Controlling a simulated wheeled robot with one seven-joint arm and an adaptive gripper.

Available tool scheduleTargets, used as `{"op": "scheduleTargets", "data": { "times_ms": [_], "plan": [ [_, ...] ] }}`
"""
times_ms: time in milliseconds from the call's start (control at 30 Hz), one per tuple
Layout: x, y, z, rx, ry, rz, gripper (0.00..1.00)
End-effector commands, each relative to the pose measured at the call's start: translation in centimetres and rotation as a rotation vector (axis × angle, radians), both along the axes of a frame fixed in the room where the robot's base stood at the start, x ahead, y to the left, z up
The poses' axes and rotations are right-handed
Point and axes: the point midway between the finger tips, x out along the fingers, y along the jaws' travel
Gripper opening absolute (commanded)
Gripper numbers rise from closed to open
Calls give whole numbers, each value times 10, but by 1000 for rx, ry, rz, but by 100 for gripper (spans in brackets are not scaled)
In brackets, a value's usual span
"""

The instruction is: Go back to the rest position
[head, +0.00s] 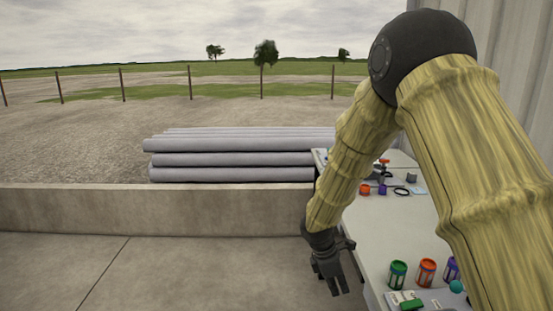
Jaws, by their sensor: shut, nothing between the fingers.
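My gripper (334,278) hangs at the end of my arm, left of the white table (385,235), with the fingers pointing down. It is shut and empty. It appears in front of the concrete floor, beside the table's left edge. My arm bends from the upper right down to the gripper and hides part of the table.
On the table's near part stand a green can (397,274), an orange can (426,272) and a purple can (451,268). Small parts lie farther back. A low concrete wall (150,211) runs behind, with grey pipes (230,160) beyond. Open floor (180,275) lies left.

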Motion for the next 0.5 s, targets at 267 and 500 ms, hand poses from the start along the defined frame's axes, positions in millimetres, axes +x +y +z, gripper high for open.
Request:
{"op": "scheduleTargets", "data": {
  "times_ms": [267, 500],
  "plan": [
    [-32, 5, -49, 89, 5, -108, 0],
    [-76, 10, -102, 189, 4, -265, 0]
  ]
}}
